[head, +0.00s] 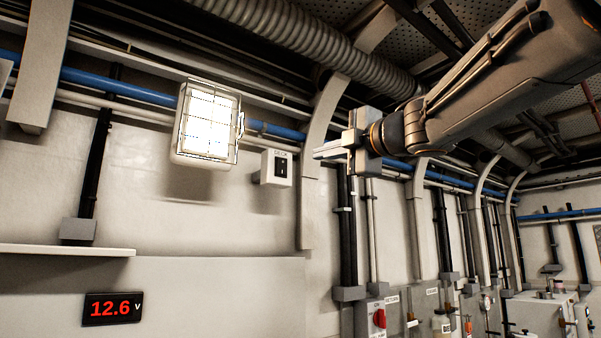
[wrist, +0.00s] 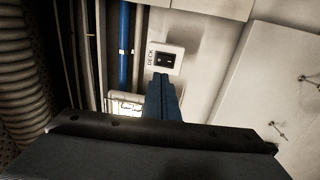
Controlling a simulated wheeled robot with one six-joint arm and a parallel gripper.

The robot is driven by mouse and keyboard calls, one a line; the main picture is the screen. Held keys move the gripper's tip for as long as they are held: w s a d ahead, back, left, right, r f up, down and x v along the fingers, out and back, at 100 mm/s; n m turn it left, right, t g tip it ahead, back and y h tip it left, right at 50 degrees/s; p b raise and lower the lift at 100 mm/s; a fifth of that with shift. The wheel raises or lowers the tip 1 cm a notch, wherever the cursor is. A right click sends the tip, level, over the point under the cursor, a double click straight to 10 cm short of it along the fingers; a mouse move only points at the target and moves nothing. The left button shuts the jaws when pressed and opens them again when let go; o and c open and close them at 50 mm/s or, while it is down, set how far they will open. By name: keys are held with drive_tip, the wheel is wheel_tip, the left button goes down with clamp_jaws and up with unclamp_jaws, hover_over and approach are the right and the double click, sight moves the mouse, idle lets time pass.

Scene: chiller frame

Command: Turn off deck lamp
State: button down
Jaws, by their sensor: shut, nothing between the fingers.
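The deck lamp (head: 207,124) is a caged rectangular lamp on the wall, glowing bright white in the head view. To its right is a small white switch box (head: 276,168) with a dark rocker; its label reads DECK in the wrist view (wrist: 165,58). My gripper (head: 318,154) is shut and empty, just right of the switch box in the head view, fingers pointing left toward it. In the wrist view the shut fingers (wrist: 163,78) appear just below the dark rocker. I cannot tell whether they touch the box. The lamp is mostly hidden behind my gripper in the wrist view.
A blue pipe (head: 115,83) runs along the wall behind the lamp. A ribbed duct (head: 290,40) hangs above. A curved frame rib (head: 318,130) stands right of the switch box. A shelf (head: 65,251) and a 12.6 V display (head: 112,308) are lower left.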

sight(285, 162)
drive_tip(key=p+x, duration=0.3)
drive_tip(key=x, duration=1)
drive_tip(key=shift+w+a+p, duration=0.15)
drive_tip(key=shift+w+p, duration=0.1)
drive_tip(key=shift+p, duration=0.05)
drive_tip(key=shift+r, duration=0.15)
drive_tip(key=shift+s+d+p, duration=0.15)
drive_tip(key=shift+d+p, duration=0.05)
drive_tip(key=shift+p, duration=0.15)
drive_tip(key=s+d+r+b, duration=0.1)
drive_tip(key=s+d, duration=0.6)
drive_tip(key=s, duration=0.4)
drive_tip(key=shift+d+r, duration=0.2)
drive_tip(key=shift+r, duration=0.2)
